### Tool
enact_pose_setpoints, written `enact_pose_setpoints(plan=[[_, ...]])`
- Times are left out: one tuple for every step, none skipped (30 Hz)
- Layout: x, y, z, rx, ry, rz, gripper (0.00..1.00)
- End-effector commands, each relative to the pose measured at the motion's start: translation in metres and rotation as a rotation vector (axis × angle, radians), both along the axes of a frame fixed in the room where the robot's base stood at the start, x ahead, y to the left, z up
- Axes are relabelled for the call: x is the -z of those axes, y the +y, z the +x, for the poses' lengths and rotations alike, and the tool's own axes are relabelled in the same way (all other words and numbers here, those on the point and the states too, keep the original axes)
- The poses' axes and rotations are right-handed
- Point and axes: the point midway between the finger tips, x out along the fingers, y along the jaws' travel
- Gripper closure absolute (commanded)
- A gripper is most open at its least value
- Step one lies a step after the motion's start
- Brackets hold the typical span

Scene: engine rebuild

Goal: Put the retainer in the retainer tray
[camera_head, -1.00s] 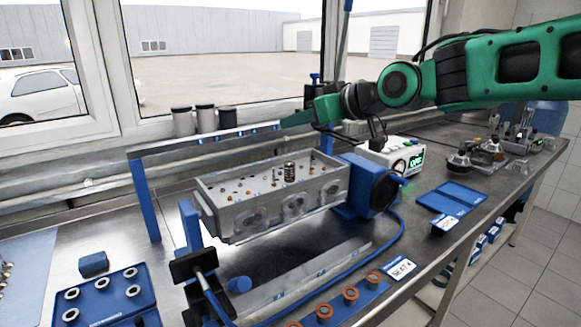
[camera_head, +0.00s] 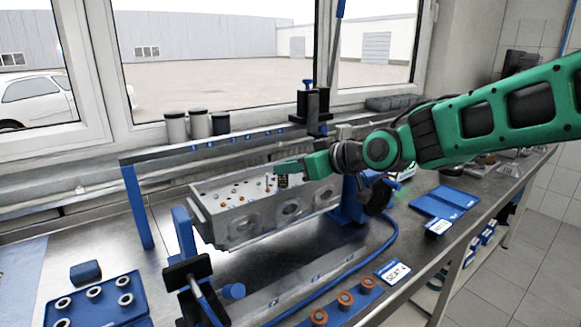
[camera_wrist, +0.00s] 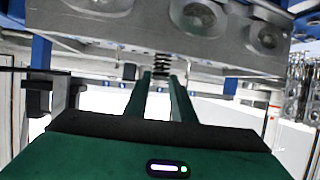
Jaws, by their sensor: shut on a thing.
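My gripper (camera_head: 281,169) is at the top of a dark coil spring (camera_head: 283,182) standing on the grey cylinder head (camera_head: 225,233). In the wrist view, my two green fingers (camera_wrist: 160,80) close around the free end of the spring (camera_wrist: 161,60), which appears upside down. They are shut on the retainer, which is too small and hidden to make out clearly. A flat blue tray (camera_head: 462,196) that looks empty lies to the right, with a white label (camera_head: 438,227) too small to read.
A blue tray (camera_head: 140,300) with several metal rings lies at the lower left. Copper-coloured parts (camera_head: 345,299) stand in a blue strip at the front. A black fixture (camera_head: 313,108) rises behind the head. A blue hose (camera_head: 383,250) curves across the bench.

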Motion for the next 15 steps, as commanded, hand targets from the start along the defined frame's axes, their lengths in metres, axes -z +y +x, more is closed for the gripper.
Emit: enact_pose_setpoints(plan=[[-0.0009, 0.0, 0.0001, 0.0, -0.001, 0.001, 0.98], [-0.0009, -0.0001, 0.0002, 0.0, -0.001, 0.001, 0.98], [-0.0004, -0.0001, 0.0002, 0.001, -0.002, 0.001, 0.98], [0.0004, -0.0002, 0.0003, 0.001, -0.002, 0.001, 0.98], [0.0011, -0.0002, 0.0003, 0.001, -0.002, 0.0, 0.98], [0.0012, -0.0003, 0.0003, 0.001, -0.002, 0.0, 0.72], [0.0009, -0.0002, 0.0003, 0.001, -0.002, 0.0, 0.65], [0.0009, -0.0002, 0.0003, 0.001, -0.003, 0.001, 0.58], [0.0007, -0.0003, 0.0004, 0.001, -0.003, 0.001, 0.58], [0.0007, -0.0003, 0.0004, 0.001, -0.003, 0.001, 0.58], [0.0006, -0.0004, 0.0005, 0.001, -0.003, 0.001, 0.58], [0.0005, -0.0004, 0.0006, 0.001, -0.003, 0.001, 0.58], [0.0004, -0.0006, 0.0006, 0.001, -0.003, 0.001, 0.58], [0.0004, -0.0006, 0.0006, 0.001, -0.003, 0.001, 0.58], [0.0004, -0.0011, 0.0009, 0.001, -0.003, 0.001, 0.58]])
